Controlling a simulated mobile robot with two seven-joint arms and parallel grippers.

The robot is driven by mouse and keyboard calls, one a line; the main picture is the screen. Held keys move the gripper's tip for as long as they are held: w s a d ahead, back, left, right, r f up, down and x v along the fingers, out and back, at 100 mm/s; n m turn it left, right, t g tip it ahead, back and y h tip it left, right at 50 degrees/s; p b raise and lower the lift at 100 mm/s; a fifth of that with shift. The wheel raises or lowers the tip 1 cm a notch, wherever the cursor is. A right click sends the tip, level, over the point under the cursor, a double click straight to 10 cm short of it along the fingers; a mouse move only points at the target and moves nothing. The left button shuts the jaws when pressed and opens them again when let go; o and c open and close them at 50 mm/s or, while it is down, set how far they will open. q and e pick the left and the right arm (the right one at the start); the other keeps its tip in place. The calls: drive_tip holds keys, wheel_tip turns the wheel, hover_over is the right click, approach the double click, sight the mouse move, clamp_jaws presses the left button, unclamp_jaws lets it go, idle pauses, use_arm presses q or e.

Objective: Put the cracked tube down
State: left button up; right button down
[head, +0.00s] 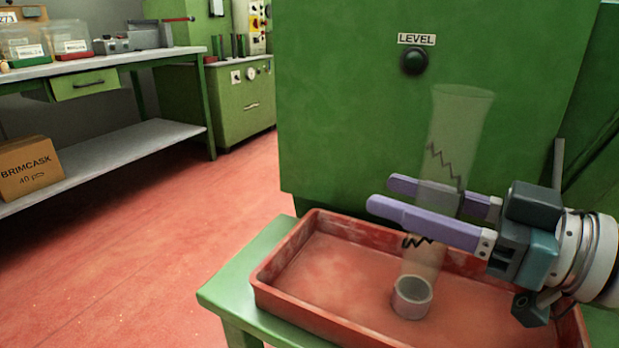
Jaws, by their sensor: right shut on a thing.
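The cracked tube (455,130) is clear and cylindrical, with dark zigzag crack lines on its side. It stands nearly upright, its top leaning a little to the right. My right gripper (385,195) comes in from the right and is shut on the tube's middle, one purple finger in front and one behind. The tube's lower end is over a red tray (285,297), at a small grey ring-shaped cup (411,299) inside it. I cannot tell whether the tube touches the cup or the tray. My left gripper is not in view.
The tray sits on a green table (230,289). A green cabinet (350,110) with a LEVEL label and dark knob (414,61) stands close behind. A workbench (110,62) and a cardboard box (28,168) are at the left. The tray's left part is empty.

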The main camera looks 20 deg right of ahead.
drive_tip(key=shift+c, duration=1.6)
unclamp_jaws()
drive_tip(key=shift+f, duration=0.1)
drive_tip(key=p+v, duration=0.4)
drive_tip(key=v, duration=0.8)
drive_tip(key=shift+r, duration=0.2)
drive_tip(key=shift+r, duration=0.1)
